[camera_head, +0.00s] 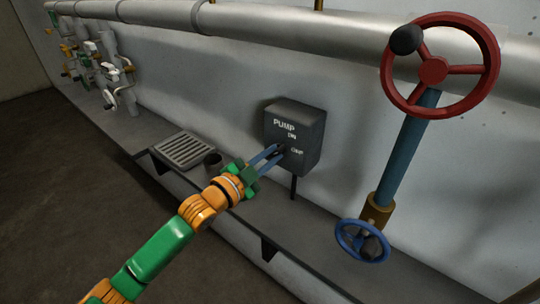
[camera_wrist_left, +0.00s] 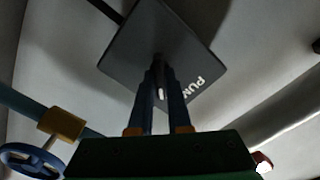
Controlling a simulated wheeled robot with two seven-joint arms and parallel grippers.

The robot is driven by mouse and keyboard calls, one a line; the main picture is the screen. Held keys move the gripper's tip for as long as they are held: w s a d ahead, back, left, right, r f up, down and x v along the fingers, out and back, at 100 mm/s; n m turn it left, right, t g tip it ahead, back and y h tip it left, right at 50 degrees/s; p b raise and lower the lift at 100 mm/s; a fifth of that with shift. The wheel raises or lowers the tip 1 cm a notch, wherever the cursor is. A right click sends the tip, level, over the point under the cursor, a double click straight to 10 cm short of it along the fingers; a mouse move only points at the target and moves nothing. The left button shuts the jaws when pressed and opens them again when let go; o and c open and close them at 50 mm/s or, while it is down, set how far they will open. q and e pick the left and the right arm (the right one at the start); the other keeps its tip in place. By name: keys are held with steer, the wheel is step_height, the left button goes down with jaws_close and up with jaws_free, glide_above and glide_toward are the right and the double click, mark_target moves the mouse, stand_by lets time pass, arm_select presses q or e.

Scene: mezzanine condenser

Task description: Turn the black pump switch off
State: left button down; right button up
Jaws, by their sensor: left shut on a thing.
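The pump switch box (camera_head: 297,132) is dark grey and marked PUMP, ON and OFF in white. It is mounted on a post above the ledge, and it also shows in the left wrist view (camera_wrist_left: 180,35). My left gripper (camera_head: 277,152) reaches to the front of the box from the lower left. Its blue fingers are closed on the small black switch lever (camera_head: 282,149) at the box face. In the left wrist view the fingers (camera_wrist_left: 158,75) meet at the lever, which they largely hide, so its exact position cannot be told. My right gripper is not in view.
A red handwheel (camera_head: 433,70) with a black knob and a blue handwheel (camera_head: 362,241) stand to the right on a blue pipe. A slatted drain tray (camera_head: 184,150) and a dark cup (camera_head: 213,162) sit on the ledge. Several valves (camera_head: 115,75) are at the far left.

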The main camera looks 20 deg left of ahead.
arm_select(q)
steer(key=m, duration=0.4)
steer(key=shift+r+m+p, duration=0.15)
steer(key=shift+m+p, duration=0.15)
steer(key=shift+p, duration=0.1)
steer(key=shift+m+p, duration=0.4)
steer(key=shift+m, duration=1.8)
steer(key=c, duration=1)
jaws_free()
steer(key=shift+o, duration=0.7)
steer(key=shift+w, duration=0.15)
